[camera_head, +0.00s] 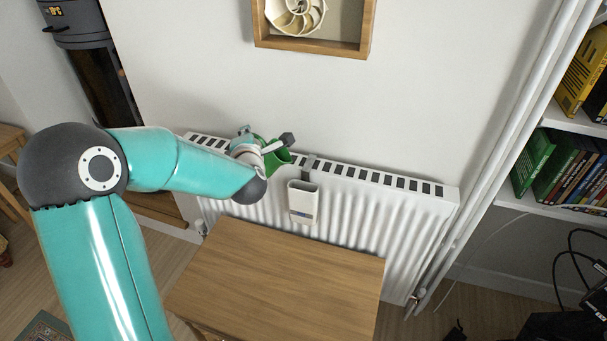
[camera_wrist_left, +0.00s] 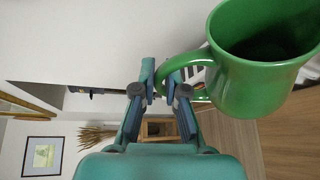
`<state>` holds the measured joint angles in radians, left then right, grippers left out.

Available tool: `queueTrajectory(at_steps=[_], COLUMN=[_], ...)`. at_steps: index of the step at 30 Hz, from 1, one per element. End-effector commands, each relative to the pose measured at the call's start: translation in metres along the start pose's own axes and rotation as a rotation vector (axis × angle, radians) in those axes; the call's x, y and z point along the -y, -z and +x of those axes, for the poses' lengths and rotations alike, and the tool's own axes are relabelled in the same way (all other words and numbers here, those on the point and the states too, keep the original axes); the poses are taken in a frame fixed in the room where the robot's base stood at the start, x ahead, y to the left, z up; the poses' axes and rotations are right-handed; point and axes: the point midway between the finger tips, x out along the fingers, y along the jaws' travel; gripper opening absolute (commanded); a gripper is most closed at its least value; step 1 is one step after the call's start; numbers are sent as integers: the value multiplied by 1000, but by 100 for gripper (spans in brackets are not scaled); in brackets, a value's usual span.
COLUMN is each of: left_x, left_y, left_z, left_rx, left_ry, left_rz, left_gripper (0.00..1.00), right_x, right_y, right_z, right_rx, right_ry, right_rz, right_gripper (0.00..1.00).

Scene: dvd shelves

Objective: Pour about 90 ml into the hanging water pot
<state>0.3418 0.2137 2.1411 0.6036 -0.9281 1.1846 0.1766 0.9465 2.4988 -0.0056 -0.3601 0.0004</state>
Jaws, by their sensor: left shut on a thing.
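The hanging water pot (camera_head: 303,203) is a small white container with an open top, hung on the front of the radiator. My left gripper (camera_head: 268,147) is shut on the handle of a green jug (camera_head: 279,158), above the radiator's top edge, to the left of the pot and higher in the picture. The wrist view shows the green jug (camera_wrist_left: 255,85) large, its handle between my left fingertips (camera_wrist_left: 168,85). The jug's inside is dark, so I cannot tell the water level. No stream shows. My right gripper is not in view.
The white radiator (camera_head: 375,220) runs along the wall. A wooden table (camera_head: 275,280) stands in front of it. A framed shell (camera_head: 313,45) hangs above. Pipes (camera_head: 505,150) and shelves (camera_head: 570,208) of cases are at the right. A dark stove (camera_head: 80,25) stands at the left.

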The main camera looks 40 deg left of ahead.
Motion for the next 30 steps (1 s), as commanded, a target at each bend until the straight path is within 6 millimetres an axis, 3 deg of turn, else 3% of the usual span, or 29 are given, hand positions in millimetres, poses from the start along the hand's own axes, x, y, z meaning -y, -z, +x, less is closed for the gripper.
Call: queueTrajectory(at_steps=[22, 30], left_x=[-1, 0], left_y=[0, 9], left_z=[0, 3], left_rx=[1, 7], left_ry=[-3, 20], left_rz=[-4, -82], left_gripper=[0, 0], right_x=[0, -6], right_y=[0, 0], right_z=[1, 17], right_rx=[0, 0], right_ry=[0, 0], right_rz=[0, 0], right_gripper=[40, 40])
